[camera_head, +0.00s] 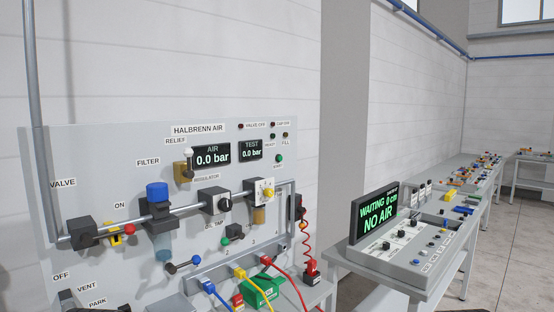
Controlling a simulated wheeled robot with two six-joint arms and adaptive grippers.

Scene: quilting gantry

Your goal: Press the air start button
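The air panel (110,150) stands upright at the left, headed HALBRENN AIR. The AIR display (212,155) and TEST display (250,150) both read 0.0 bar. Neither of my grippers shows in the head view, and nothing covers the green button.
Coloured hoses run below. At right, a console screen (377,211) reads WAITING 0 cm NO AIR. Clear floor (525,235) lies at far right.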

